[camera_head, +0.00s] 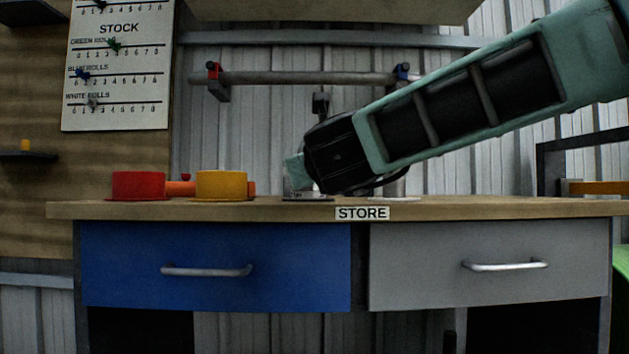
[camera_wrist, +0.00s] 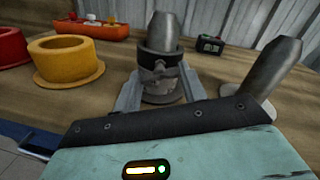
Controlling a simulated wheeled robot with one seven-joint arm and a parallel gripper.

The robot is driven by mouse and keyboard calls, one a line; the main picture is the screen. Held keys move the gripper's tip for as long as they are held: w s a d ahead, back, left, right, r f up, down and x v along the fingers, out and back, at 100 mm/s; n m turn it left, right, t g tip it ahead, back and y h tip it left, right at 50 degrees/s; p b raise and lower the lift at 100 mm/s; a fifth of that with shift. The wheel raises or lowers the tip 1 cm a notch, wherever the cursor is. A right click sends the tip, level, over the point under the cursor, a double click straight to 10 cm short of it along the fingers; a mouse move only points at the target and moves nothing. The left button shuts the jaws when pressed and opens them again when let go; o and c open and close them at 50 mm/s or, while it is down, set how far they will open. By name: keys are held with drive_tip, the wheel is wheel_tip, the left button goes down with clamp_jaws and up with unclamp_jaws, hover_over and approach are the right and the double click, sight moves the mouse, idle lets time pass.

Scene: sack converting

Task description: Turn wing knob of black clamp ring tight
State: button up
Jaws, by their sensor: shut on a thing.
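The black clamp ring (camera_wrist: 151,53) sits around an upright grey metal post (camera_wrist: 165,27) in the wrist view. A small grey piece, perhaps the wing knob (camera_wrist: 160,68), shows on its near side; its exact shape is unclear. My gripper (camera_wrist: 161,78) has one grey finger on each side of the ring, and appears shut on the ring. Its fingertips are level with the ring, and I cannot tell whether they also touch the knob. In the head view my gripper (camera_head: 294,172) is low over the bench, and its wrist hides the ring.
A second metal post (camera_wrist: 268,70) stands close on the right. A yellow flanged ring (camera_wrist: 68,63), a red one (camera_wrist: 12,46) and an orange tray (camera_wrist: 92,29) are to the left on the bench (camera_head: 280,208). A small dark box (camera_wrist: 210,44) lies behind.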

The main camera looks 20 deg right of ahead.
drive_tip(key=shift+m, duration=0.4)
drive_tip(key=o, duration=1)
